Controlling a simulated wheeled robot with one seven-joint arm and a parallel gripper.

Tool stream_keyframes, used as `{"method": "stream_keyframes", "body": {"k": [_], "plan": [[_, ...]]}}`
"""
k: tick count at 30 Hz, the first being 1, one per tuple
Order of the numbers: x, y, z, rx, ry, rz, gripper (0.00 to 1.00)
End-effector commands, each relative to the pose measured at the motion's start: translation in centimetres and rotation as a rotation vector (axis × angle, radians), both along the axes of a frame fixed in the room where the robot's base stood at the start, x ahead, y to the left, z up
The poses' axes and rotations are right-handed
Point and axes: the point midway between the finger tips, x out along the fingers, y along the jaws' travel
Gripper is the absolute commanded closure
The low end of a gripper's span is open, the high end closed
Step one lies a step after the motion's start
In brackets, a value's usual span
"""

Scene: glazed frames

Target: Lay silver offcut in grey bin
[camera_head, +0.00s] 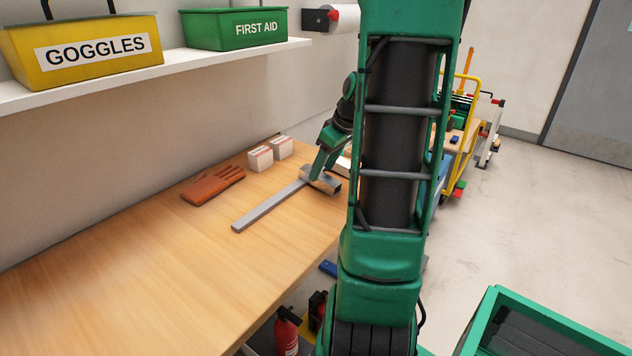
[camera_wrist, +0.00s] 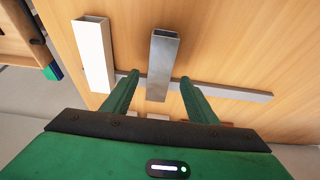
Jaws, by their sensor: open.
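The silver offcut (camera_wrist: 163,62), a short square metal tube, lies on the wooden bench. In the wrist view it lies between the two fingers of my gripper (camera_wrist: 158,79), with a gap on both sides. In the head view the offcut (camera_head: 320,180) is partly covered by my gripper (camera_head: 321,170), which is open and low over it. A white square tube (camera_wrist: 92,55) lies beside it, left in the wrist view. A long flat grey bar (camera_wrist: 240,92) passes at the offcut's near end. I make out no grey bin in either view.
On the bench (camera_head: 130,285) are brown gloves (camera_head: 212,185) and small white boxes (camera_head: 261,159). A shelf (camera_head: 180,68) above holds a yellow goggles bin (camera_head: 85,48) and a green first aid bin (camera_head: 236,29). A fire extinguisher (camera_head: 286,335) stands below. The bench's near left is clear.

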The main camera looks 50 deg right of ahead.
Motion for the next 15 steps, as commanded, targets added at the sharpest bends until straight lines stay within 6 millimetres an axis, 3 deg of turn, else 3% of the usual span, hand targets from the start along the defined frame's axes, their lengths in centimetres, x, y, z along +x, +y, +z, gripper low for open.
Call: {"method": "stream_keyframes", "body": {"k": [7, 15], "plan": [[1.2, 0.0, -3.3, 0.004, 0.002, 0.001, 0.47], [1.6, 0.0, -4.1, 0.000, 0.001, 0.000, 0.47]]}}
